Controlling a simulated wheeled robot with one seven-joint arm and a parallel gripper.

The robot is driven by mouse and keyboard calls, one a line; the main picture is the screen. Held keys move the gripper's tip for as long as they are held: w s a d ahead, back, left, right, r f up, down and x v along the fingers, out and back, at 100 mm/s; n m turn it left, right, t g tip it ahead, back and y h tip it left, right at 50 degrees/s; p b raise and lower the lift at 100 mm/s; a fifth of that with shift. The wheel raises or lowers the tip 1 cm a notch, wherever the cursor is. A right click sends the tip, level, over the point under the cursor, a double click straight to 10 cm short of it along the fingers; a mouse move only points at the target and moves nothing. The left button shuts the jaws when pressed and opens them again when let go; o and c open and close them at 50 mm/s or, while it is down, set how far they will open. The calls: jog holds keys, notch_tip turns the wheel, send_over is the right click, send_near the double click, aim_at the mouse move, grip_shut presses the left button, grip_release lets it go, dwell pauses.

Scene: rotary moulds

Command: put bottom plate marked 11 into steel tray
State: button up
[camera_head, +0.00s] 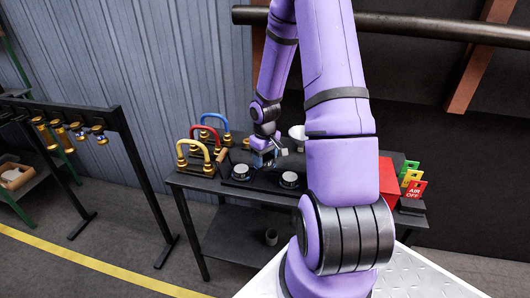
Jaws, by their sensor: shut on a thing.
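My gripper (265,150) is small in the head view, low over the back of the dark table. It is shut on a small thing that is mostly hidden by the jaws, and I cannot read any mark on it. Two round silver-topped discs on dark bases stand in front of it, a left disc (240,171) and a right disc (289,179). No number can be read on either. I cannot make out a steel tray for certain; my arm covers the middle and right of the table.
Blue (214,122), red (207,134) and yellow (194,149) handles on brass posts stand at the table's left. A white funnel-like cup (297,132) is behind. A red box (389,182) and coloured tags (413,188) stand at right. A dark rack (137,165) stands left.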

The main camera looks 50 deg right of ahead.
aim_at(266, 157)
jog(key=shift+f, duration=2.35)
jog(key=shift+s+f, duration=0.15)
jog(key=shift+f, duration=0.9)
dwell(0.5)
jog(key=o, duration=1.2)
notch_tip(266, 157, up, 11)
jog(key=shift+f, duration=0.1)
jog(key=shift+r, duration=3.55)
